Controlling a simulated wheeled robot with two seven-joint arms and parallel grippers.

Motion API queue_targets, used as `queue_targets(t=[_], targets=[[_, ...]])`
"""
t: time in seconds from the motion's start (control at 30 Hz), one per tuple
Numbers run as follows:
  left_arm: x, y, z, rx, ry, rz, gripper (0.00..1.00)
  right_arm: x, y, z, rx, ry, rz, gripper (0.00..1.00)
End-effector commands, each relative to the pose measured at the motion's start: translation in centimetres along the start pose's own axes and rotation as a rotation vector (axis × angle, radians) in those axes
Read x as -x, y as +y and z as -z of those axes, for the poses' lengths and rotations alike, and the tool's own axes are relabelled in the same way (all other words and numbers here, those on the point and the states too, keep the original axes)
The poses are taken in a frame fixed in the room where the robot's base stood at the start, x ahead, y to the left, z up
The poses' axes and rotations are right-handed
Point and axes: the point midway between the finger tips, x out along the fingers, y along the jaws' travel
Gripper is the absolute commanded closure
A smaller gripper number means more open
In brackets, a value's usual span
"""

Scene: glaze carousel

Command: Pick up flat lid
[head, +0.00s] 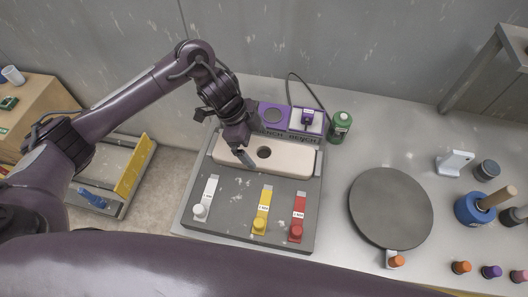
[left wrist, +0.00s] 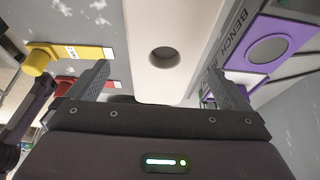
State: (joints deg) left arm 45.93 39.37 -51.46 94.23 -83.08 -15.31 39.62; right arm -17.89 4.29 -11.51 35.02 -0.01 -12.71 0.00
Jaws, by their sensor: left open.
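A long beige plate with rounded corners and a dark round hole (head: 290,158) lies along the back of the grey panel; it looks like the flat lid, though I cannot be sure. My left gripper (head: 245,158) is over its left part, pointing down. In the left wrist view the plate (left wrist: 165,85) runs between the two open fingers, which stand apart on either side of it with nothing gripped. Whether the fingers touch it cannot be told. My right gripper is not in view.
The grey panel (head: 233,228) carries white (head: 205,197), yellow (head: 262,212) and red (head: 298,217) sliders. Purple modules and a green bottle (head: 339,126) stand behind. A grey round disc (head: 391,208) lies to the right, with a blue pot (head: 472,210) and several small knobs beyond.

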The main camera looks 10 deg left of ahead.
Motion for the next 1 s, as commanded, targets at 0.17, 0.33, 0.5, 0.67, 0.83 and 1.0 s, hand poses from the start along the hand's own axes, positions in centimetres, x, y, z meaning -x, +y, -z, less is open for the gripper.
queue_targets(t=[0.17, 0.33, 0.5, 0.67, 0.83, 1.0], targets=[[-2.4, -0.2, 0.2, 0.002, 0.000, -0.003, 0.00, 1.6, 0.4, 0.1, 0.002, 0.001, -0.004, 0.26], [-4.3, -0.3, 0.1, 0.001, 0.001, 0.001, 0.00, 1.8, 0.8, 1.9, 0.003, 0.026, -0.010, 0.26], [-4.6, -0.3, 0.0, -0.001, 0.000, 0.002, 0.00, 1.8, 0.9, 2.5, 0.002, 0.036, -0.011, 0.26], [-4.5, -0.4, 0.0, 0.000, 0.000, 0.003, 0.10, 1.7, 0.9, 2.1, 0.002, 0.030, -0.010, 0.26], [-4.5, -0.4, 0.0, 0.000, 0.000, 0.003, 0.33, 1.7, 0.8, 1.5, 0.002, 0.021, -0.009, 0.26], [-4.5, -0.4, 0.0, 0.000, 0.000, 0.003, 0.55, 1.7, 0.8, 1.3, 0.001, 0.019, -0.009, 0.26]])
